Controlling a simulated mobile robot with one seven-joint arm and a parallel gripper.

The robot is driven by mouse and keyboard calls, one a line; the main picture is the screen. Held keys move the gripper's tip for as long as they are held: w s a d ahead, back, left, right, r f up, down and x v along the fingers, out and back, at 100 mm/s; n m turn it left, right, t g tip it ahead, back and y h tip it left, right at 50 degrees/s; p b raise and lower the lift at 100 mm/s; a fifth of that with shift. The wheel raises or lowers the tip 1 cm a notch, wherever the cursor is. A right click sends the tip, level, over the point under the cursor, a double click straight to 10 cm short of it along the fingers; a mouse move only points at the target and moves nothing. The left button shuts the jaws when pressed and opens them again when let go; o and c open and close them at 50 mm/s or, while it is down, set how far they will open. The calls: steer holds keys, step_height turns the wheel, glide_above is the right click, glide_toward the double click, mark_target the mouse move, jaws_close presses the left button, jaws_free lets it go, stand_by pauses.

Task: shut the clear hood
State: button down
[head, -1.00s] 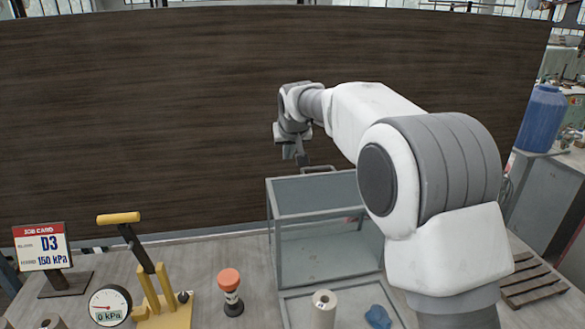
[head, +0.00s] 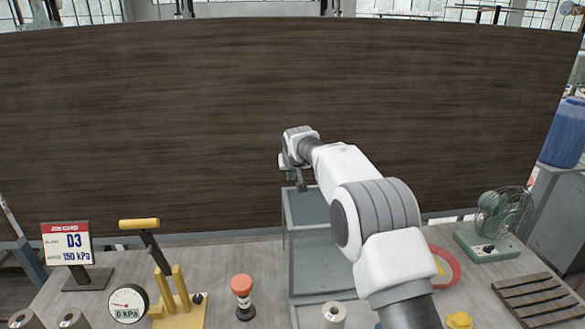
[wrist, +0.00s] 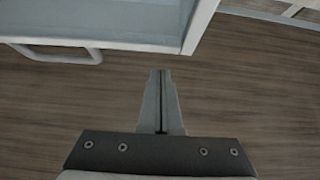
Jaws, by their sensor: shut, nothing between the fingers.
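The clear hood (head: 306,208) is a see-through box with a grey frame on the bench. It stands upright behind a low framed base, and my arm covers its right side. My gripper (head: 301,186) is at the hood's far top edge, near its back left corner. In the wrist view the hood's pane and pale frame (wrist: 187,38) fill the upper left, with a grey bar handle (wrist: 60,58) along its edge. My gripper (wrist: 161,73) has its fingers together and empty, just off the hood's corner and to the right of the handle. Contact is not visible.
A job card stand (head: 68,243), a gauge (head: 128,304), a yellow lever pump (head: 180,305) and a red-topped post (head: 242,290) stand left of the hood. A green fan (head: 490,235), red ring (head: 450,268) and slatted rack (head: 540,305) are right. A dark panel (head: 180,120) rises behind.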

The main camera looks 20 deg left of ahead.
mark_target(293, 193)
steer(key=shift+s+d+f+p, duration=0.2)
steer(key=shift+s+d+f, duration=0.2)
steer(key=shift+s, duration=0.25)
steer(key=shift+s+d+f+p, duration=0.25)
steer(key=shift+s+f, duration=0.1)
steer(key=shift+s, duration=0.25)
steer(key=shift+s+b, duration=0.1)
steer(key=shift+b, duration=0.2)
steer(key=shift+s, duration=0.1)
steer(key=shift+s+d+r+b, duration=0.35)
steer(key=shift+s+b, duration=0.15)
steer(key=shift+b, duration=0.2)
steer(key=shift+t, duration=0.3)
steer(key=shift+s, duration=0.1)
